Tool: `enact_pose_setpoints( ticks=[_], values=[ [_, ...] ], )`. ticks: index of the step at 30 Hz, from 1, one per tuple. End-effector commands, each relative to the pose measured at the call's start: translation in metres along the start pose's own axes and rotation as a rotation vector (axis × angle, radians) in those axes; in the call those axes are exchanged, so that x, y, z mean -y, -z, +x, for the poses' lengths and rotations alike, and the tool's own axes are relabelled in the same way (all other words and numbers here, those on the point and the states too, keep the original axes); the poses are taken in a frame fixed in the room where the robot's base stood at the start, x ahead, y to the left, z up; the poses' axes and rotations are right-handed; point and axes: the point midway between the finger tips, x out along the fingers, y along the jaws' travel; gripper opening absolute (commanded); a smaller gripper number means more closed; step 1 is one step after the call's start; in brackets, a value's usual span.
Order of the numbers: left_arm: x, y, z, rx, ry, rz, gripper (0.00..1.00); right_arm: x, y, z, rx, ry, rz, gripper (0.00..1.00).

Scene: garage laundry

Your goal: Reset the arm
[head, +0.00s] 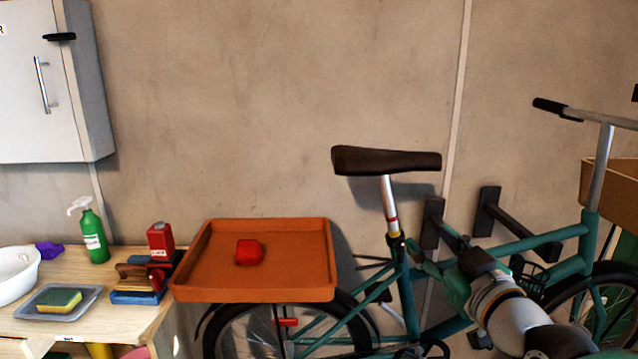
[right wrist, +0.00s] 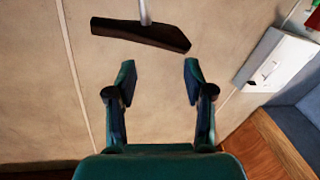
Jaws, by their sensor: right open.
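My right arm comes in at the lower right of the head view, in front of the teal bicycle (head: 573,267). Its right gripper (head: 440,268) is beside the bicycle's frame and below the brown saddle (head: 386,160). In the right wrist view the two fingers of the right gripper (right wrist: 158,72) stand wide apart with nothing between them. The saddle (right wrist: 140,33) shows beyond the fingertips, apart from them. My left gripper is not in view.
An orange tray (head: 215,287) holding a red object (head: 249,252) sits over the bicycle's rear wheel. Left of it, a wooden table (head: 80,325) carries a green spray bottle (head: 94,235), a sponge (head: 60,300) and a white basin (head: 18,275). A white cabinet (head: 45,120) hangs above.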

Motion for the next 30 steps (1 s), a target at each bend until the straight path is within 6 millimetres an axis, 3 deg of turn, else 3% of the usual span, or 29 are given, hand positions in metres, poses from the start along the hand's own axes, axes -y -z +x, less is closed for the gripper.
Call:
enact_pose_setpoints(
  ticks=[2,11,17,20,23,26,30],
  values=[
    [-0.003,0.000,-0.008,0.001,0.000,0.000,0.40,-0.008,-0.008,0.004,0.033,-0.010,0.003,0.53],
    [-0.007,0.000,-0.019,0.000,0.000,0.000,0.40,0.002,-0.080,0.029,0.193,0.021,0.021,0.53],
    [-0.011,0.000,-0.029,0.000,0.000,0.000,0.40,0.022,-0.151,0.035,0.348,0.066,0.049,0.53],
    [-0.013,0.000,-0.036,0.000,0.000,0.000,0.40,0.038,-0.201,0.030,0.459,0.101,0.079,0.53],
    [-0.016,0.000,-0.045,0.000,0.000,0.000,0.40,0.063,-0.263,0.014,0.606,0.144,0.137,0.53],
    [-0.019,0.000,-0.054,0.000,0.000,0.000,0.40,0.095,-0.327,-0.017,0.772,0.189,0.220,0.53],
    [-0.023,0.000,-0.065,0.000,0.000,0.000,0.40,0.143,-0.398,-0.081,1.011,0.238,0.362,0.53]
  ],
)
